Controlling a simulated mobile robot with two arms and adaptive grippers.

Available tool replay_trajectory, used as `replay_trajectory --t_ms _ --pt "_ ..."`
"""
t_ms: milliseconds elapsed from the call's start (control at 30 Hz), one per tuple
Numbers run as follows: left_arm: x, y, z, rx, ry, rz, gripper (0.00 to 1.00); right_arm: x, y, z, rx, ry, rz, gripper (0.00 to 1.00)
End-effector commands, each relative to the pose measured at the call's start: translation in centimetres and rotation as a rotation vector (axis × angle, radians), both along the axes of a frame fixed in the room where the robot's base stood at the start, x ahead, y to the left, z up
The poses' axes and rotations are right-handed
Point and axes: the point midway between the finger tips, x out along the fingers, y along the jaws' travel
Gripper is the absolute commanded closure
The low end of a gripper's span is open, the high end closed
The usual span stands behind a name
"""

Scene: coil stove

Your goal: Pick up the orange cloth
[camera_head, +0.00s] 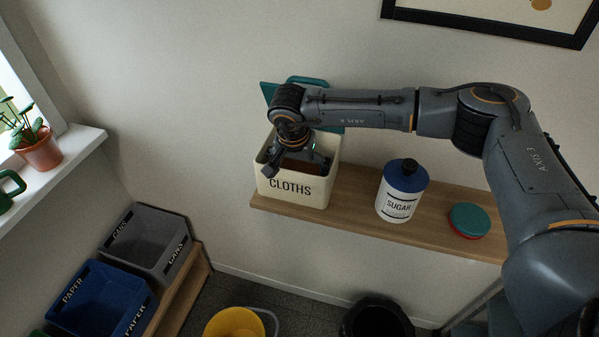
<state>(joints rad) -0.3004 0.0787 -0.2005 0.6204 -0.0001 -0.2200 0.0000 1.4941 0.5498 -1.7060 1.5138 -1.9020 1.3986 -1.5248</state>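A cream box (291,190) marked CLOTHS stands at the left end of the wooden shelf. My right gripper (296,166) is over the mouth of this box, pointing down. Its fingers look spread apart, one near the box's left front rim and one toward the right inside. A dark orange-brown patch shows inside the box below the gripper; it may be the orange cloth, but shadow and the gripper hide most of it. I see nothing held. My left gripper is not in view.
A teal flat object (306,80) is behind the box and my arm. A sugar bottle (401,193) and a teal-and-red round item (469,220) are on the shelf to the right.

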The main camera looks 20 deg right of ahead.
Motion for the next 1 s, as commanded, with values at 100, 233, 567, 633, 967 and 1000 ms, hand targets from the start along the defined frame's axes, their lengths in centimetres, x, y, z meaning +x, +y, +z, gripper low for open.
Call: replay_trajectory --t_ms 100,233,567,633,967,1000 --pt "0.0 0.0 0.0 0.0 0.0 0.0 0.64 0.0 0.0 0.0 0.0 0.0 0.0 0.31" --pt "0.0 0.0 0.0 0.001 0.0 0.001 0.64 0.0 0.0 0.1 0.0 0.0 0.0 0.37" --pt "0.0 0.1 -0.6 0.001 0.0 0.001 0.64 0.1 0.0 0.5 0.001 -0.003 0.0 0.37" --pt "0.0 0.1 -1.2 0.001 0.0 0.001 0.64 0.1 0.0 1.0 0.0 -0.004 0.001 0.37" --pt "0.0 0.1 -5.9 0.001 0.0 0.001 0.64 -1.0 0.9 0.6 -0.151 -0.224 0.011 0.37" --pt "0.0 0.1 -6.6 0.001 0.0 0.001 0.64 -1.2 1.0 0.6 -0.175 -0.262 0.01 0.37"
